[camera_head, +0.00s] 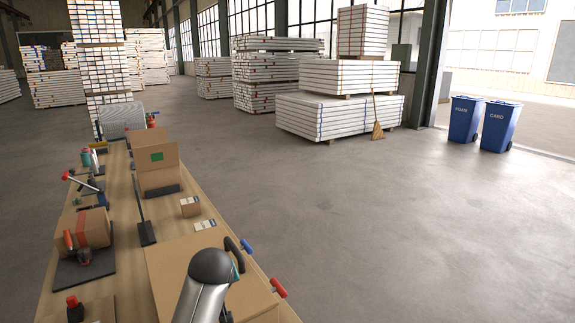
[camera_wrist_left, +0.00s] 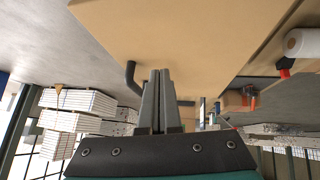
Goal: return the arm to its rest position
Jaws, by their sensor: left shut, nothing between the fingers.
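My left gripper (camera_wrist_left: 159,76) shows in the left wrist view with its two grey fingers together and nothing between them. Its fingertips appear in front of a large tan cardboard surface; whether they touch it cannot be told. In the head view a silver and dark link of my arm (camera_head: 208,275) rises at the bottom, over the large cardboard box (camera_head: 180,258) at the near end of the bench. The fingers are not clearly visible in the head view. My right gripper is in neither view.
The wooden bench (camera_head: 122,205) runs away at left. It holds a smaller carton (camera_head: 158,165), a taped box (camera_head: 92,228) and tools. A dark curved handle (camera_head: 238,252) is beside my arm link. Open floor (camera_head: 370,220) lies right; blue bins (camera_head: 464,118) stand farther back.

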